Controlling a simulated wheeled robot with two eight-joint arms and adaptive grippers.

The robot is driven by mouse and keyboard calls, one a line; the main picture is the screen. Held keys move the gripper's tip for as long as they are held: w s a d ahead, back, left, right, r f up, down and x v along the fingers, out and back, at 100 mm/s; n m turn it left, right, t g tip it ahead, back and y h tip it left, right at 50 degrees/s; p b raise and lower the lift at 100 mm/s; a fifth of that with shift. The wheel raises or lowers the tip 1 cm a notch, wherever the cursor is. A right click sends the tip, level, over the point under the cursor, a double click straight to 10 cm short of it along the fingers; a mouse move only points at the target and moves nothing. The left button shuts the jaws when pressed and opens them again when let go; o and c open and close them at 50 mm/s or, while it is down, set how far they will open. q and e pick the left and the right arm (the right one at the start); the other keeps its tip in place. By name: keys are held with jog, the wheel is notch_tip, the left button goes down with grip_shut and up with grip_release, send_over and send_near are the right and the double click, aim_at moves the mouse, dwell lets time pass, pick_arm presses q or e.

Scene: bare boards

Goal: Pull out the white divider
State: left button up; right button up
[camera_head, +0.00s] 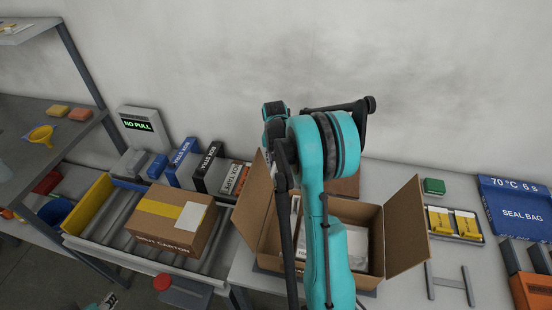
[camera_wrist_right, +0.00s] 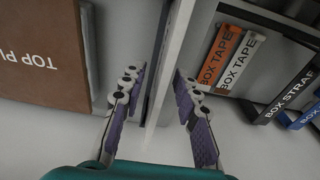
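The white divider (camera_wrist_right: 172,50) stands as a thin upright panel between a brown TOP-labelled piece and the box tape slots in the right wrist view. My right gripper (camera_wrist_right: 168,88) is open, with one finger on each side of the divider and a gap showing beside it. Whether a finger touches it is unclear. In the head view my right arm covers this spot, so the divider and right gripper are hidden there. A small part of my left gripper (camera_head: 109,299) shows at the bottom left edge, low and away from the bench.
An open carton (camera_head: 405,225) with raised flaps stands under my right arm. A taped carton (camera_head: 170,222) rests on the roller conveyor (camera_head: 105,219). The box tape (camera_wrist_right: 220,55) and box strap (camera_wrist_right: 290,97) stand right of the divider; the brown TOP piece (camera_wrist_right: 45,60) is left.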

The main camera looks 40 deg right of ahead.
aim_at(277, 166)
jog(key=shift+w+d+f+b, duration=0.15)
jog(key=shift+f+b, duration=0.25)
jog(key=shift+f, duration=1.2)
grip_shut()
jog(key=shift+r+p, duration=0.5)
jog(key=shift+r, duration=0.3)
jog(key=shift+r+p, duration=2.1)
jog(key=shift+r, duration=1.15)
